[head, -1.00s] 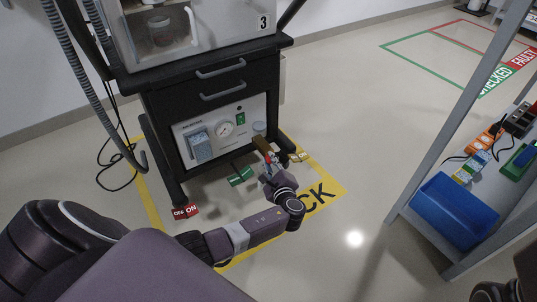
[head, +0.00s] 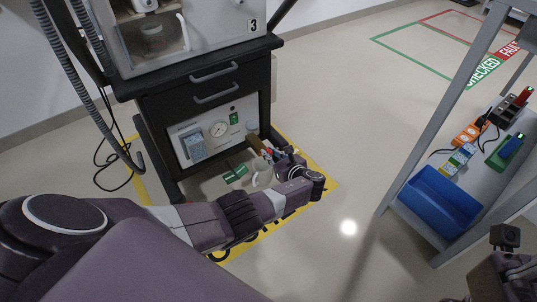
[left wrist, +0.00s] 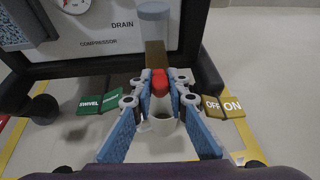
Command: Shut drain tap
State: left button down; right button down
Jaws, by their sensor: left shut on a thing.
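The drain tap (left wrist: 156,55) is a brown lever with a red end, below a grey cylinder (left wrist: 154,20) beside the word DRAIN on the panel. In the head view the lever (head: 255,143) sticks out low at the right of the front panel. My left gripper (left wrist: 160,86) has blue finger pads, closed on the red tip (left wrist: 159,80) of the lever. In the head view the left gripper (head: 273,156) is at the lever's end, its fingers partly hidden. Part of my right arm (head: 505,270) shows at the lower right; its fingers cannot be made out.
A white mug (left wrist: 161,124) stands below the fingers. The ventilator cart (head: 212,100) stands behind. A shelf with a blue bin (head: 440,200) is at the right; floor between is clear.

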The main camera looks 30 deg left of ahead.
pick_arm(q)
jog(key=shift+w, duration=0.1)
dwell(0.5)
jog(key=c, duration=1.8)
grip_release()
jog(key=shift+c, duration=0.2)
jog(key=shift+d, duration=0.15)
jog(key=v, duration=1.1)
jog(key=shift+d+r, duration=0.2)
jog(key=shift+d, duration=0.15)
